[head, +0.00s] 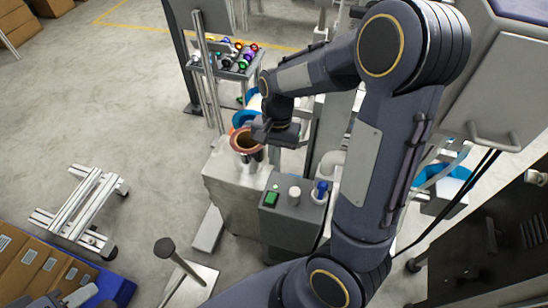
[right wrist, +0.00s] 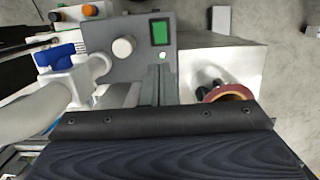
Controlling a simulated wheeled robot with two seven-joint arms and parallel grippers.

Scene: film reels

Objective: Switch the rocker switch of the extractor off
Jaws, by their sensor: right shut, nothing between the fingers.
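The extractor's grey control box (head: 290,215) stands below my right arm in the head view. Its green rocker switch (head: 272,197) sits on the top left, beside a white knob (head: 294,194). In the right wrist view the green rocker (right wrist: 160,33) is unobstructed, with a small pale lamp (right wrist: 162,57) below it. Which side of the rocker is pressed cannot be told. My right gripper (head: 260,130) is shut and empty; its fingers (right wrist: 162,72) point toward the box, apart from the rocker in the picture. A grey part at the bottom left may be my left gripper (head: 78,297); its jaws are unclear.
A blue-handled valve (right wrist: 58,56) on a white pipe stands beside the knob. A copper-rimmed round opening (right wrist: 226,95) is on the other side. A rack of colourful reels (head: 235,55) stands behind. Cartons (head: 35,268) lie at the lower left. Open floor (head: 90,110) lies left.

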